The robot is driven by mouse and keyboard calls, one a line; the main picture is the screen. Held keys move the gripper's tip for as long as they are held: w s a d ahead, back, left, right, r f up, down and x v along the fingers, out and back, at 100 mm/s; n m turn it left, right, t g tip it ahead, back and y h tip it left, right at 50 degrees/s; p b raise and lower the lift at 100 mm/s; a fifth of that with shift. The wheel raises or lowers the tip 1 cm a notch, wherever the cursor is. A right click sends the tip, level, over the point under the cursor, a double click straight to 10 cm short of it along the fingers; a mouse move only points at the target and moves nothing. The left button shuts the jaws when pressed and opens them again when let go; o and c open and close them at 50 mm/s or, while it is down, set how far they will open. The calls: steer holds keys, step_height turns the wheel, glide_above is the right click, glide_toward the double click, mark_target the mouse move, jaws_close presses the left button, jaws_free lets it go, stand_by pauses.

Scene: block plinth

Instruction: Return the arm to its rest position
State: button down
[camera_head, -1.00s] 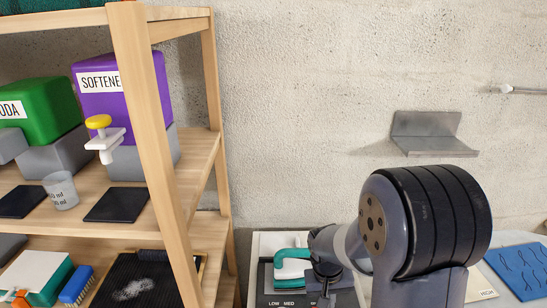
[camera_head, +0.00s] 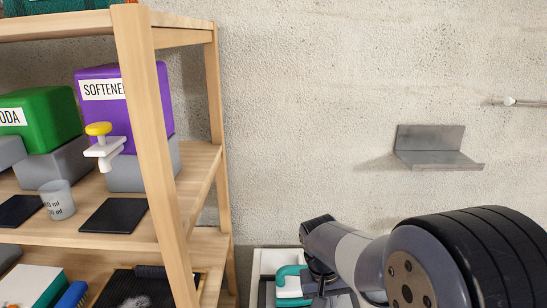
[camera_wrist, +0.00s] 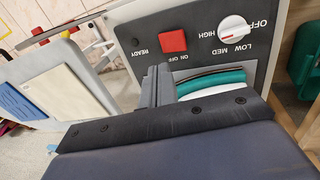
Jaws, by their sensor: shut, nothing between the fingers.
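My arm reaches in from the lower right of the head view, with its dark banded joint large in the corner. In the wrist view my gripper (camera_wrist: 157,86) is shut and empty, its dark fingers together. They point toward a dark control panel (camera_wrist: 187,62) with a red button (camera_wrist: 173,41) and a white dial (camera_wrist: 233,28). A teal and white handled thing (camera_wrist: 215,80) lies just beyond the fingers; whether they touch it I cannot tell. It also shows in the head view (camera_head: 291,284), beside my wrist. My fingertips cannot be made out in the head view.
A wooden shelf unit (camera_head: 151,120) fills the left, holding a green box (camera_head: 45,115), a purple box (camera_head: 100,105) and a clear cup (camera_head: 58,200). A metal wall ledge (camera_head: 440,158) is at right. The wall between is clear.

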steer(key=shift+f, duration=0.15)
steer(key=f, duration=0.2)
steer(key=d+f, duration=0.1)
steer(key=f, duration=0.2)
steer(key=shift+d+f+p, duration=0.15)
steer(key=shift+f+p, duration=0.2)
steer(key=shift+p, duration=0.2)
steer(key=p, duration=0.2)
steer(key=shift+d+r+y+p, duration=0.25)
steer(key=shift+r+y+p, duration=0.1)
steer(key=shift+r+y, duration=0.05)
steer(key=shift+d+r, duration=0.1)
steer(key=shift+r, duration=0.15)
step_height(320, 180, up, 8)
steer(key=d+b, duration=0.1)
steer(key=d, duration=0.1)
steer(key=f, duration=0.3)
steer(key=a+f, duration=0.1)
steer(key=f, duration=0.2)
steer(key=a+f, duration=0.1)
steer(key=f, duration=0.2)
steer(key=shift+s+a+f+p, duration=0.1)
steer(key=shift+a+f+p, duration=0.05)
steer(key=shift+p, duration=0.25)
steer(key=shift+f+b, duration=0.35)
steer(key=shift+b, duration=0.4)
steer(key=shift+a+h+b, duration=0.2)
steer(key=shift+h+b, duration=0.1)
steer(key=shift+b, duration=0.55)
